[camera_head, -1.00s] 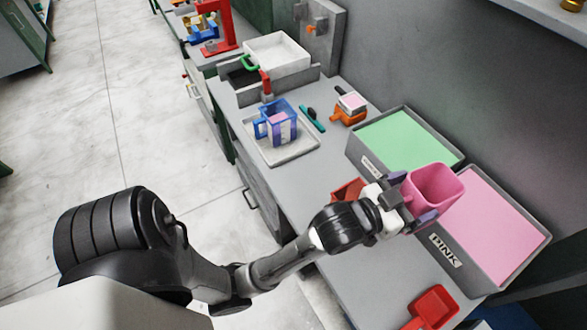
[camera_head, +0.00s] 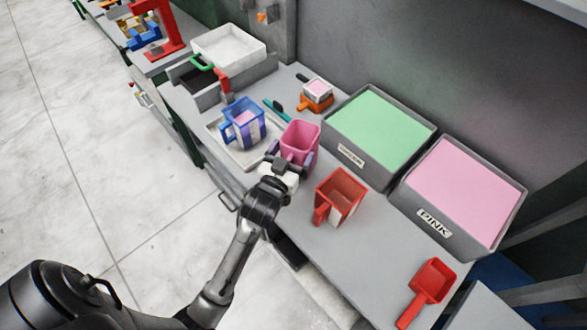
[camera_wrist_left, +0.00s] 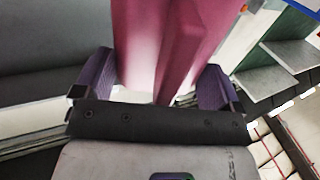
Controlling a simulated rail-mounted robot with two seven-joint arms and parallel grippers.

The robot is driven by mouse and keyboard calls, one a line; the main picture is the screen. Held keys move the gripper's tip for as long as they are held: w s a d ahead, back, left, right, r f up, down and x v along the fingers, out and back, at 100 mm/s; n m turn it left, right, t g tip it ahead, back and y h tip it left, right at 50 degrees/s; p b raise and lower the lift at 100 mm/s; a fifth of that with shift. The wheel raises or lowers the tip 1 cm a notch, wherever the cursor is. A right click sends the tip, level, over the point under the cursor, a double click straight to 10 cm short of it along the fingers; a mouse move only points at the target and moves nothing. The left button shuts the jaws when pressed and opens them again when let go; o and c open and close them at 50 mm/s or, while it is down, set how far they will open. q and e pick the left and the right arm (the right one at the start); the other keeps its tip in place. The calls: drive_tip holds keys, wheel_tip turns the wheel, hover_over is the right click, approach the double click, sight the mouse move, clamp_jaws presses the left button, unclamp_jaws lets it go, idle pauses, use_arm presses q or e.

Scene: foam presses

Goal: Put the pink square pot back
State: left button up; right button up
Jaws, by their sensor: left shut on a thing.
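The pink square pot (camera_head: 300,138) is in my left gripper (camera_head: 291,164), above or at the bench between the blue pot and the red square pot. The head view does not show clearly whether its base touches the bench. In the left wrist view the pink pot (camera_wrist_left: 172,45) stands between the two purple fingers of my left gripper (camera_wrist_left: 160,85), which is shut on it. My right gripper is not in view.
A blue pot (camera_head: 254,117) stands on a pale tray (camera_head: 221,133) at the left. The red square pot (camera_head: 348,183), green bin (camera_head: 340,150), PINK bin (camera_head: 402,199), red scoop (camera_head: 437,275) and orange scoop (camera_head: 318,106) stand around. Bench is clear at front right.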

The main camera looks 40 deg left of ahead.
use_arm(q)
wheel_tip(320, 180, down, 2)
drive_tip(key=shift+f, duration=0.1)
drive_tip(key=shift+f+b, duration=0.55)
drive_tip(key=shift+f, duration=1.35)
drive_tip(key=o, duration=0.9)
drive_tip(key=shift+o, duration=0.2)
